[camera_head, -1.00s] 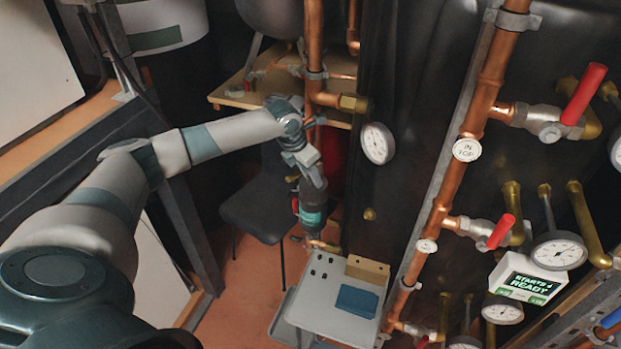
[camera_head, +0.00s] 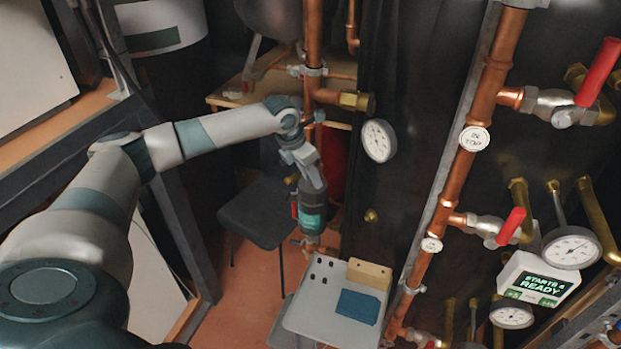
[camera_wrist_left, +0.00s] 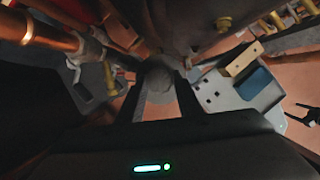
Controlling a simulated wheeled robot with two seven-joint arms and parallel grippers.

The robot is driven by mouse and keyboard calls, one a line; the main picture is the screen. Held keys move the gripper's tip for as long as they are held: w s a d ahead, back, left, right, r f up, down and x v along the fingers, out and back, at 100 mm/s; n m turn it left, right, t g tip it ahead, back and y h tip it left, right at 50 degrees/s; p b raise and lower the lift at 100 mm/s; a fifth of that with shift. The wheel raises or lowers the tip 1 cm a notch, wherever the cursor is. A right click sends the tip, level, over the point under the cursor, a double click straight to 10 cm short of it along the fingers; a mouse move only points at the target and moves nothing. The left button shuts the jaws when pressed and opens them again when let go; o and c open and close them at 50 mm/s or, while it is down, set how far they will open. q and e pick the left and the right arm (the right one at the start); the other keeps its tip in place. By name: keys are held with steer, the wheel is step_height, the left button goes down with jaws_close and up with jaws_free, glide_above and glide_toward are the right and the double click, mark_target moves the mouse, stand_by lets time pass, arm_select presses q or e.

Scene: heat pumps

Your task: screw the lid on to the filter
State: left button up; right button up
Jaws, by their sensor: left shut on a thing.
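In the head view my left arm reaches in from the left and my left gripper (camera_head: 311,236) points down beside the vertical copper pipe, above the back of the grey tray. In the left wrist view its two dark fingers (camera_wrist_left: 160,108) close on a round pale grey thing (camera_wrist_left: 161,82), which looks like the lid. My gripper hides this piece in the head view. I cannot make out the filter for certain, nor whether the lid touches it. My right gripper is not clearly in view.
A grey tray (camera_head: 313,318) with a blue block (camera_head: 358,306) and a tan block (camera_head: 369,274) stands below. A copper pipe (camera_head: 458,170) with red-handled valves and gauges fills the right. A dark chair (camera_head: 262,216) stands behind. A black forked part (camera_wrist_left: 303,116) is unclear.

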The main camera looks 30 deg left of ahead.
arm_select(q)
steer(key=shift+w+r, duration=0.25)
steer(key=shift+r, duration=0.1)
steer(key=o, duration=1.3)
steer(key=shift+c, duration=0.2)
steer(key=shift+s+d+f, duration=0.1)
steer(key=shift+f, duration=0.05)
steer(key=shift+s+f, duration=0.1)
steer(key=b+v, duration=0.4)
steer(key=v, duration=1.3)
steer(key=shift+r, duration=0.3)
